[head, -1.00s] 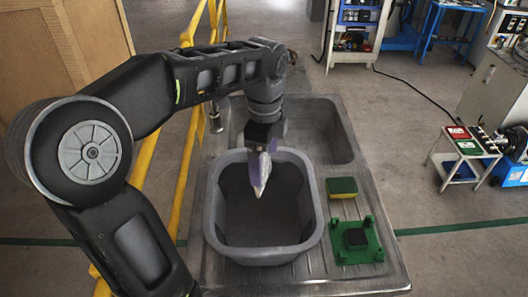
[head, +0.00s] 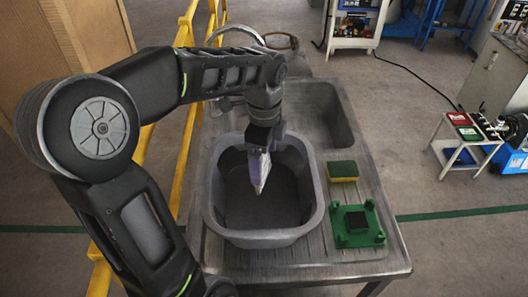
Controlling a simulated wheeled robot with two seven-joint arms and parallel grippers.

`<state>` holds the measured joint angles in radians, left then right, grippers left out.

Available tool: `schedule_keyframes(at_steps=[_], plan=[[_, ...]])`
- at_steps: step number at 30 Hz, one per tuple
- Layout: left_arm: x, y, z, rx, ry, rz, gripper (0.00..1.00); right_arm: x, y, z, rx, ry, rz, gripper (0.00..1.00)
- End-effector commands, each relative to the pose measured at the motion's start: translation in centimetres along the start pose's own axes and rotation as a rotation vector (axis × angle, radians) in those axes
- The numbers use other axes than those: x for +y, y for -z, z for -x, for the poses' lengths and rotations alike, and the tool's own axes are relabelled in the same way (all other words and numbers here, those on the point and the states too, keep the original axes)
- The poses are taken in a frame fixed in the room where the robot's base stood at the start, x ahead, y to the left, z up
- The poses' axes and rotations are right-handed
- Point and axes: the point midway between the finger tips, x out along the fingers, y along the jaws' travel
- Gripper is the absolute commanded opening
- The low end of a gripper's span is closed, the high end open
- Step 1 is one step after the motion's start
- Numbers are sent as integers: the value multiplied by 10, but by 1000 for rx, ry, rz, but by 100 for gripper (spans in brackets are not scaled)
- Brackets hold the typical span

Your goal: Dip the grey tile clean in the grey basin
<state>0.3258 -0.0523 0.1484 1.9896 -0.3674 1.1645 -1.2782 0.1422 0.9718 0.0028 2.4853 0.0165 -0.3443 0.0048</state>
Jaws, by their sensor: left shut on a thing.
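The grey basin (head: 212,208) stands on the metal sink unit, in the middle of the head view. Its inside looks dark at the bottom. My left gripper (head: 259,182) points down into the basin's opening, near its middle. It is shut on a thin pale grey piece (head: 263,170), seen nearly edge-on, which looks like the grey tile. The fingers hide much of it, and I cannot tell whether its tip touches anything in the basin. My right gripper is not in view.
Right of the basin lie a green and yellow sponge (head: 342,171) and a green rack (head: 345,240) with upright posts and a dark square (head: 356,221) on it. An empty sink bowl (head: 318,108) lies behind. A yellow rail (head: 186,165) runs along the left.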

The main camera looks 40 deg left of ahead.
Motion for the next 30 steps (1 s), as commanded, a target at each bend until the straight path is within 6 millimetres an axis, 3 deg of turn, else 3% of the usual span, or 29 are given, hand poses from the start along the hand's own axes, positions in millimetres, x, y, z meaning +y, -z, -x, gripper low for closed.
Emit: schedule_keyframes(at_steps=[1,30], plan=[[0,0,-12,0,0,0,21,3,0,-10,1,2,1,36],[0,0,-113,0,-1,0,21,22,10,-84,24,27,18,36]])
